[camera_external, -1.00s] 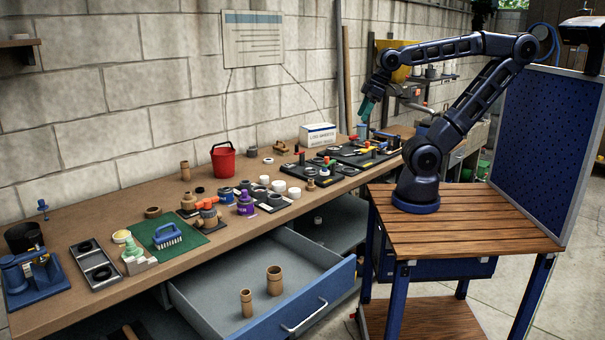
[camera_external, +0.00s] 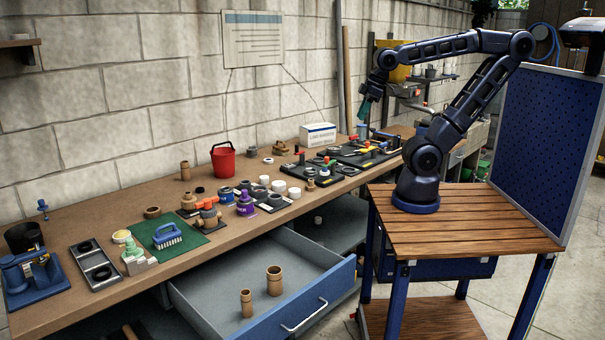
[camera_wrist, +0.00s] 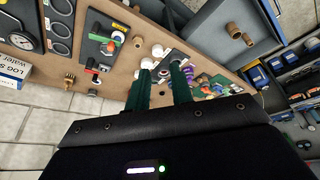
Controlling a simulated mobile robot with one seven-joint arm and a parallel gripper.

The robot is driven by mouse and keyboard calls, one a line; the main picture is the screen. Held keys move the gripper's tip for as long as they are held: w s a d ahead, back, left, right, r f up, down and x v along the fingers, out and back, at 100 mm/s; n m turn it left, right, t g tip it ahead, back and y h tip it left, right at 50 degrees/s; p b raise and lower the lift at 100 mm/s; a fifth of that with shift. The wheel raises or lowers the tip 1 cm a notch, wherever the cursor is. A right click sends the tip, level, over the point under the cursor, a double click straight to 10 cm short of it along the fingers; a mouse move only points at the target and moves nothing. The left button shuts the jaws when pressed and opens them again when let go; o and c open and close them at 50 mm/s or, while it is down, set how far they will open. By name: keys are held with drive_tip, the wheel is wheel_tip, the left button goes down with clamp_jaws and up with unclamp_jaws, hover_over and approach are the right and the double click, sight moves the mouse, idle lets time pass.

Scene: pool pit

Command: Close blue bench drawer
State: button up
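The blue bench drawer (camera_external: 262,278) is pulled well out from under the wooden bench, with a grey inside and a blue front. Its pale bar handle (camera_external: 304,315) is on the front face. Two brown cylindrical fittings (camera_external: 274,281) stand inside it. The drawer also shows at the top of the wrist view (camera_wrist: 262,22). My gripper (camera_external: 366,107) hangs above the far right part of the bench, well away from the drawer. In the wrist view its two green fingers (camera_wrist: 163,80) are apart with nothing held between them.
The bench top (camera_external: 235,240) carries a red bucket (camera_external: 224,160), a white box (camera_external: 317,134), a green mat with a blue brush (camera_external: 167,236), and many small fittings. My arm stands on a wood-topped cart (camera_external: 470,228) right of the drawer. A gap lies between cart and drawer.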

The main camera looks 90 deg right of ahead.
drive_tip(key=w+a+n+g, duration=0.1)
drive_tip(key=w+a+f+n+g, duration=0.1)
drive_tip(key=w, duration=0.1)
drive_tip(key=w+a+f+n+h, duration=0.1)
drive_tip(key=w+a, duration=0.1)
drive_tip(key=shift+w+a+f+g, duration=0.15)
drive_tip(key=shift+w+g, duration=0.1)
drive_tip(key=shift+g, duration=0.15)
clamp_jaws()
drive_tip(key=n+h, duration=1)
drive_tip(key=n, duration=0.3)
hover_over(342, 282)
drive_tip(key=w+d, duration=0.3)
wheel_tip(342, 282, down, 22)
drive_tip(key=s+a+f+n+t+h, duration=0.2)
drive_tip(key=s+a+f+n+t, duration=0.2)
drive_tip(key=a+f, duration=0.35)
drive_tip(key=s+a+f+n+t, duration=0.3)
drive_tip(key=s+a+f+t, duration=0.15)
drive_tip(key=f, duration=0.35)
drive_tip(key=s+a+f+n+t, duration=0.3)
drive_tip(key=s+f+n, duration=0.1)
drive_tip(key=s+f, duration=0.25)
drive_tip(key=x, duration=0.9)
drive_tip(key=f+x, duration=0.1)
drive_tip(key=x, duration=0.3)
drive_tip(key=shift+w+d+f, duration=0.1)
drive_tip(key=shift+w+d, duration=0.1)
drive_tip(key=shift+w, duration=0.15)
